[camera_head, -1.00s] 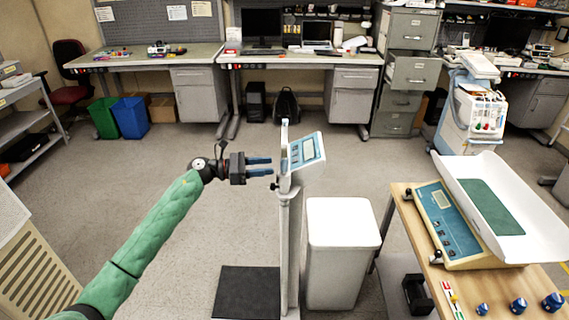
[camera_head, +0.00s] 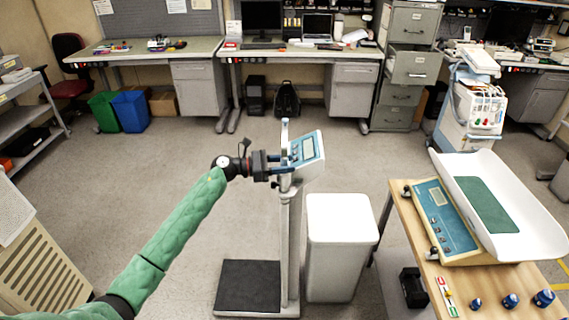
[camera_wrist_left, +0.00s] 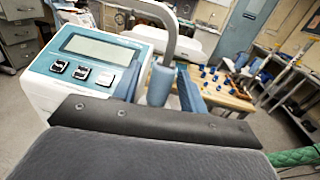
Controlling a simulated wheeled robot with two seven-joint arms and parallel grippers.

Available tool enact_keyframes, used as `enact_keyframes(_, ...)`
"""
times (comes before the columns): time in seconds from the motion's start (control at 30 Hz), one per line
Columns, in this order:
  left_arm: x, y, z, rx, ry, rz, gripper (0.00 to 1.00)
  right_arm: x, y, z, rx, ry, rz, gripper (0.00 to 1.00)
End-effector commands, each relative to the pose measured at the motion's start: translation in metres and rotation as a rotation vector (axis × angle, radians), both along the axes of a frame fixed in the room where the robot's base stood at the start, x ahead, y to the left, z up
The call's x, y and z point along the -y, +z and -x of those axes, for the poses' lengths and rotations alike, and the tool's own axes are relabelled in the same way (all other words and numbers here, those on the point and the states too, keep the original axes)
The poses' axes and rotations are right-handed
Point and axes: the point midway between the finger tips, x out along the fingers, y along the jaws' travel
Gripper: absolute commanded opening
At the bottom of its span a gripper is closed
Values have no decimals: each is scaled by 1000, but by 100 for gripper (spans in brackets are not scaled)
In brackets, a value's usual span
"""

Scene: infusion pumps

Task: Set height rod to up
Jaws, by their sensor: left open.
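A floor scale with a tall pale column (camera_head: 290,230), a black platform (camera_head: 247,285) and a tilted blue-and-white display head (camera_head: 305,150) stands in the middle of the head view. The height rod (camera_head: 284,133) sticks up at the left of the display head. In the left wrist view the rod (camera_wrist_left: 172,45) shows as a grey bent bar beside the display (camera_wrist_left: 95,48). My left gripper (camera_head: 279,163) is open at the top of the column, its blue fingers either side of the rod's lower part. Whether they touch it cannot be told. My right gripper is out of view.
A white bin (camera_head: 342,225) stands right of the column. A wooden table (camera_head: 408,205) with a baby scale (camera_head: 500,205) and blue weights (camera_head: 510,301) is at the right. Open floor lies left and behind; desks (camera_head: 300,57) line the back wall.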

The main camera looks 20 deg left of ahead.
Motion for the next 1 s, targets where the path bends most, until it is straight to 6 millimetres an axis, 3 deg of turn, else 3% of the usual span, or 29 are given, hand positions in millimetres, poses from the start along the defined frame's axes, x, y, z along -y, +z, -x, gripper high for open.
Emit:
enact_keyframes(0.07, 0, 0, 0, 0, 0, 0, 42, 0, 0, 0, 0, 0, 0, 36)
enact_keyframes(0.2, 0, 0, 0, 0, 0, 0, 15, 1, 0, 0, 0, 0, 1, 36)
enact_keyframes(0.3, 0, 0, 0, 0, 0, 0, 0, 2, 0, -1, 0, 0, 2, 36)
enact_keyframes(0.53, 0, 3, 0, 1, 0, 0, 0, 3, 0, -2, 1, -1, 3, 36)
enact_keyframes(0.67, 0, 15, 0, 3, -1, 0, 0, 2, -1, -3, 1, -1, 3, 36)
enact_keyframes(0.87, -1, 59, 0, 9, 0, -3, 0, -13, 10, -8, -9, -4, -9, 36)
enact_keyframes(1.0, -1, 106, 0, 11, 0, -3, 0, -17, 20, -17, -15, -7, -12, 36)
